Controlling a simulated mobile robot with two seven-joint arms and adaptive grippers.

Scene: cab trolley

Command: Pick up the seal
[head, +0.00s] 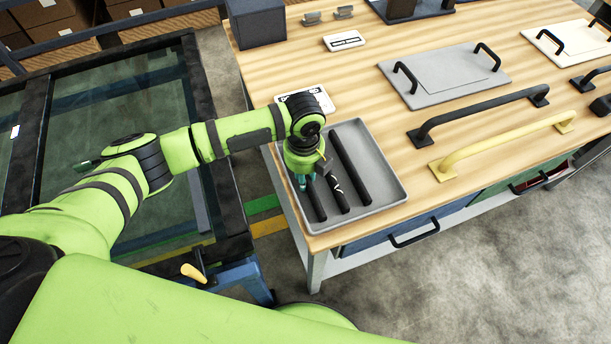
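Three black rod-like strips lie side by side in a grey tray (391,196) at the near left corner of the wooden workbench. These look like seals: a left strip (317,203), a middle strip (338,193) with white marks, and a right strip (351,167). My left gripper (311,182) points down over the tray, at the upper ends of the left and middle strips. It hides those ends. Its fingers are small and partly covered, so I cannot tell whether they are open or touch a strip. My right gripper is out of view.
On the bench (300,55) are a grey plate with handles (445,78), a black bar handle (480,115), a yellow bar handle (500,142) and a dark box (256,22). A glazed dark frame (120,130) stands left, under my arm.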

